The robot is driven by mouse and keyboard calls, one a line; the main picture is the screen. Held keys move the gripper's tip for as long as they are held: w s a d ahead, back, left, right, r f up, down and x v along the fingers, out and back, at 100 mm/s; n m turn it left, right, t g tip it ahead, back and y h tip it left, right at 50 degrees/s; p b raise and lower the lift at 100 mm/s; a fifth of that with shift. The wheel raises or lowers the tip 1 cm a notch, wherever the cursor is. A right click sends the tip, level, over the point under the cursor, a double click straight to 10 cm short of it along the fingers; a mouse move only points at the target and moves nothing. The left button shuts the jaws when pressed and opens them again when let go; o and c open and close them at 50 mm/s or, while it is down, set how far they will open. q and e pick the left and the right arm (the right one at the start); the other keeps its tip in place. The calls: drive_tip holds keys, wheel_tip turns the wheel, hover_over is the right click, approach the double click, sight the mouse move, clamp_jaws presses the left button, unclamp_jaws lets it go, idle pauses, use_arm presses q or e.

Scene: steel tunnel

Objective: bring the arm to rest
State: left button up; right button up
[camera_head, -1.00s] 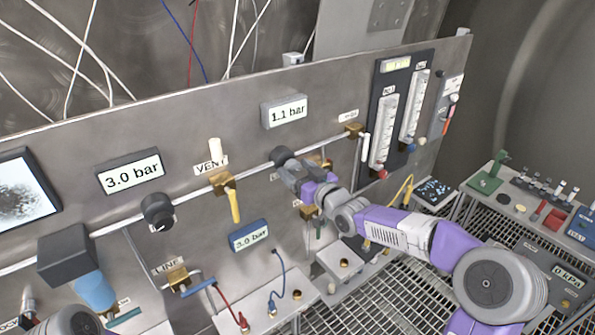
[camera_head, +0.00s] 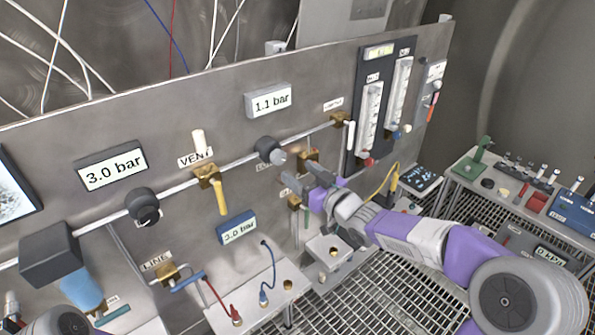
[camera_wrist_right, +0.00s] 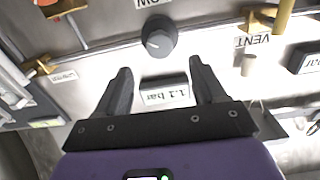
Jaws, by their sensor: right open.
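My right arm reaches in from the lower right in the head view. Its purple and grey right gripper (camera_head: 308,178) is in front of the panel, below and right of a dark round knob (camera_head: 270,150). The gripper is apart from the knob. In the right wrist view the two dark fingers of the right gripper (camera_wrist_right: 160,75) stand wide apart with nothing between them. The knob (camera_wrist_right: 158,38) shows beyond the fingertips there. My left gripper is not in view.
The panel carries a 1.1 bar display (camera_head: 268,100), a yellow-handled VENT valve (camera_head: 221,196), another dark knob (camera_head: 143,207) and flowmeters (camera_head: 385,105). A bench (camera_head: 500,190) with small parts stands at the right. Grated floor (camera_head: 385,290) lies below the arm.

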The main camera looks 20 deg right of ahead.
idle(0.3)
drive_tip(key=s+a+f+m+g+b, duration=0.2)
drive_tip(key=f+g, duration=0.1)
drive_tip(key=f, duration=1)
drive_tip(key=s+a+f+m+g+h+b, duration=0.1)
drive_tip(key=s+a+f+m+g+b, duration=0.15)
drive_tip(key=f, duration=1.05)
drive_tip(key=s+a+f+m+g+b, duration=0.1)
drive_tip(key=s+a+f+g+b, duration=0.15)
drive_tip(key=f, duration=1.05)
drive_tip(key=s+a+f+g+b, duration=0.2)
drive_tip(key=s+f+g, duration=0.2)
drive_tip(key=s+f, duration=0.6)
drive_tip(key=s+a+f+g+h+b, duration=0.1)
drive_tip(key=s+a+f+g+b, duration=0.1)
drive_tip(key=s+f, duration=0.9)
drive_tip(key=s+a+m+g, duration=0.1)
drive_tip(key=g, duration=0.1)
drive_tip(key=shift+f+g+b, duration=0.15)
drive_tip(key=shift+g+b, duration=0.15)
drive_tip(key=shift+b, duration=0.1)
